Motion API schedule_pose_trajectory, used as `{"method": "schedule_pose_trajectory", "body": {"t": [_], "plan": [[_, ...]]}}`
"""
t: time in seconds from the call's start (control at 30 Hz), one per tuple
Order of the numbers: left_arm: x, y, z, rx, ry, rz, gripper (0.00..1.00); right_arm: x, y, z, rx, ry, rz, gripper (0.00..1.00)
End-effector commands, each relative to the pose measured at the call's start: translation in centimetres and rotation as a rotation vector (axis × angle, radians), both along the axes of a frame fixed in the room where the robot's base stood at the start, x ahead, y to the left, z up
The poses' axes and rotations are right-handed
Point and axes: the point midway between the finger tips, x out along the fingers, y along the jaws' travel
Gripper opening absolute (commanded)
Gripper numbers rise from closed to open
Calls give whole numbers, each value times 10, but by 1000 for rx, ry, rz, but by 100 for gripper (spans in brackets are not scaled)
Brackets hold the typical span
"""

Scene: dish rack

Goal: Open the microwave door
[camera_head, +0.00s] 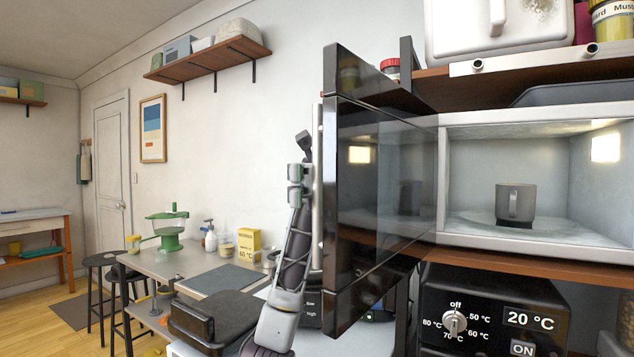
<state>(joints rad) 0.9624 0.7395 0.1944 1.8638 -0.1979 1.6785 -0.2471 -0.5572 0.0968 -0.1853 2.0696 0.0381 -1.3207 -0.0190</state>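The microwave door (385,185) is a dark glossy panel. It stands wide open, swung out toward me at the left of the lit microwave cavity (540,150). A silver vertical bar handle (317,220) runs along its outer edge. My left gripper (298,182) is at the outer side of the door, right beside the handle in the picture. It is seen edge-on, so I cannot tell whether its fingers touch or enclose the handle. My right gripper is not in view.
A grey mug (515,203) stands inside the microwave. The microwave sits on a wooden shelf (540,268), above a black oven with a dial (454,322). A counter (160,262) with a green appliance (170,228), bottles and a yellow box (249,243) lies left of the door.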

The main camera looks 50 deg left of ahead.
Motion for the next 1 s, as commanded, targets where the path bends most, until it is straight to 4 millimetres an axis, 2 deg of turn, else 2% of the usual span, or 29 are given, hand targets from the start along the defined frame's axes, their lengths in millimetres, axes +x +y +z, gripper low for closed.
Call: {"method": "schedule_pose_trajectory", "body": {"t": [0.27,1.0], "plan": [[11,15,1,-1,0,1,34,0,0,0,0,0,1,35],[56,77,0,-2,0,1,34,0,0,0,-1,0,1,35]]}}
